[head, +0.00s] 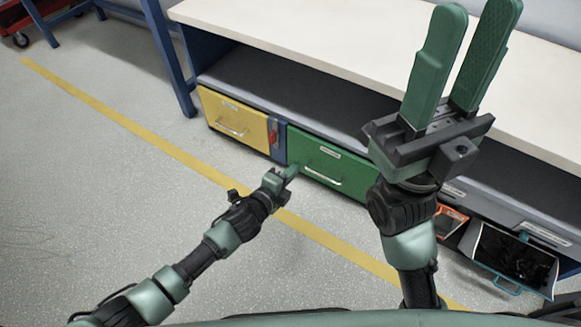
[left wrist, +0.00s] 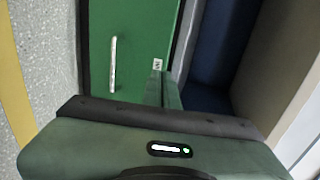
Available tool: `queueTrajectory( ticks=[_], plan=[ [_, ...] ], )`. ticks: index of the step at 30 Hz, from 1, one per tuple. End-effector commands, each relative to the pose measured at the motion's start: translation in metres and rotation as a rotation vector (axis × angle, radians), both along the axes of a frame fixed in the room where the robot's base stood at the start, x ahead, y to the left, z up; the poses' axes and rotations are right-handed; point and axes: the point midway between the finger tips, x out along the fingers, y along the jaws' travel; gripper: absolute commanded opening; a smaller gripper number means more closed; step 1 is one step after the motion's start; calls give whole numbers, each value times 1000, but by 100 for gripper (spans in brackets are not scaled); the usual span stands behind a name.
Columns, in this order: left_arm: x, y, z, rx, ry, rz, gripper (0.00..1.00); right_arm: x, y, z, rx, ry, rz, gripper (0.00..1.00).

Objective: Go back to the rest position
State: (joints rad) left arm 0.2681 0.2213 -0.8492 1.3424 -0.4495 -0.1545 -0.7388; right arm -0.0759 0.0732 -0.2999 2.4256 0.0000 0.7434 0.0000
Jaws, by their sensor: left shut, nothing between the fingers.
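My left gripper (head: 290,171) reaches in from the lower left in the head view. It is shut and empty, in front of the green drawer (head: 326,166) near its left side. In the left wrist view its closed fingers (left wrist: 163,90) point at the green drawer front (left wrist: 135,40), beside the metal handle (left wrist: 113,65). I cannot tell whether the fingertips touch the front. My right gripper (head: 462,65) is raised at the right, in front of the workbench, with its two green fingers apart and nothing between them.
The workbench (head: 330,45) has a yellow drawer (head: 232,121) beside the green one, both closed. At the right, an orange-edged bin (head: 449,217) and a blue-handled drawer (head: 513,261) stand open. Clear floor with a yellow line (head: 165,147) lies at left.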

Motion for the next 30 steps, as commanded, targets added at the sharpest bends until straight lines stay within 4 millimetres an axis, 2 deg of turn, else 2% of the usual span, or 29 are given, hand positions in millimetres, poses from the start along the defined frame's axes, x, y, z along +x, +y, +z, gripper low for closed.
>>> queueTrajectory(
  ticks=[3, 10, 12, 14, 17, 18, 22, 24, 26, 27, 30],
  plan=[
    [-7, 4, 3, 0, 0, -1, 0, 0, 0, -1, 1, 15, 1, 36],
    [-9, 4, 5, -9, -1, -3, 0, 0, 0, -3, 1, 17, 1, 36],
    [-12, -2, 16, -56, 1, -8, 0, 0, -1, -3, 1, 19, 2, 36],
    [-19, -10, 35, -137, 1, -17, 0, 0, -1, -3, 1, 24, 1, 36],
    [-35, -27, 89, -355, 1, -46, 0, 0, -1, -4, 2, 38, 2, 36],
    [-42, -31, 117, -463, -2, -59, 0, 0, -1, -4, 3, 45, 3, 36],
    [-70, -25, 214, -813, -28, -116, 0, -1, -2, -7, 4, 65, 4, 36],
    [-86, -11, 264, -987, -54, -153, 0, -1, -2, -9, 5, 76, 4, 36],
    [-101, 5, 304, -1125, -81, -189, 0, -2, -3, -10, 7, 84, 5, 36],
    [-111, 18, 331, -1213, -104, -216, 0, -2, -3, -11, 7, 91, 5, 36],
    [-141, 55, 389, -1412, -164, -289, 0, -3, -3, -13, 8, 106, 6, 36]
  ],
)
